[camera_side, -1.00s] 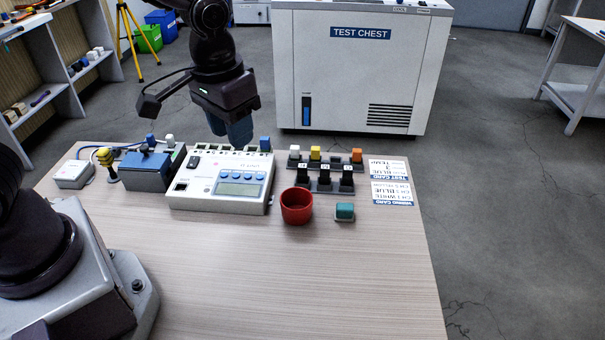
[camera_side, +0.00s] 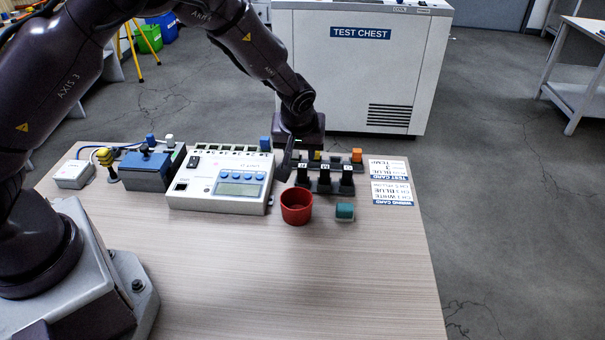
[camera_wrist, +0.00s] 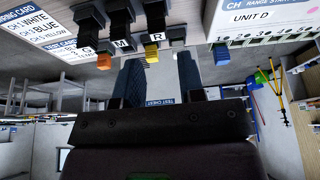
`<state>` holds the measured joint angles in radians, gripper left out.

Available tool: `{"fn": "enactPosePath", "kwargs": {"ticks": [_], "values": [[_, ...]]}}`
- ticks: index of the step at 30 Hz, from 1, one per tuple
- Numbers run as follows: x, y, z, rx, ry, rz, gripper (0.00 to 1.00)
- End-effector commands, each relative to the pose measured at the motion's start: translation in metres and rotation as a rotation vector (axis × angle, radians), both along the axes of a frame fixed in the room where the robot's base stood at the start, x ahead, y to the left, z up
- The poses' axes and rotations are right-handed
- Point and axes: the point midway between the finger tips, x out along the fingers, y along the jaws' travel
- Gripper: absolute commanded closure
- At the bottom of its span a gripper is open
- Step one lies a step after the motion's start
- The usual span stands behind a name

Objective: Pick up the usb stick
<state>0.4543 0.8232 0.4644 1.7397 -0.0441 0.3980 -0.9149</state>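I cannot tell for sure which thing is the usb stick. Several small black upright pieces with white letter tags (camera_side: 324,177) stand in a row on the table. They also show at the top of the wrist view (camera_wrist: 122,24). Behind them is a row of coloured pieces: an orange one (camera_side: 357,155), a yellow one (camera_wrist: 151,52) and others. My gripper (camera_wrist: 160,66) has its two blue fingers apart with nothing between them. The yellow piece appears just beyond the gap. In the side view my gripper (camera_side: 300,133) is over the back row; its fingertips are hidden.
A white instrument (camera_side: 222,180) is to the left. Printed cards (camera_side: 391,180) lie right. The front of the table (camera_side: 270,280) is clear.

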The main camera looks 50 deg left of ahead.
Motion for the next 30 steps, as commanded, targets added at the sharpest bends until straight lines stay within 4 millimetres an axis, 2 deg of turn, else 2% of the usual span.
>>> {"fn": "enactPosePath", "kwargs": {"ticks": [3,8,18,26,27,30], "values": [[0.004,0.005,-0.015,0.001,0.002,0.000,0.64],[0.007,0.007,-0.024,0.001,0.001,-0.002,0.64],[0.020,0.016,-0.066,0.000,0.002,-0.001,0.64],[0.021,0.017,-0.070,-0.001,0.001,-0.002,0.64],[0.021,0.017,-0.070,-0.001,0.001,-0.002,0.66],[0.021,0.017,-0.070,-0.001,0.001,-0.002,0.89]]}}
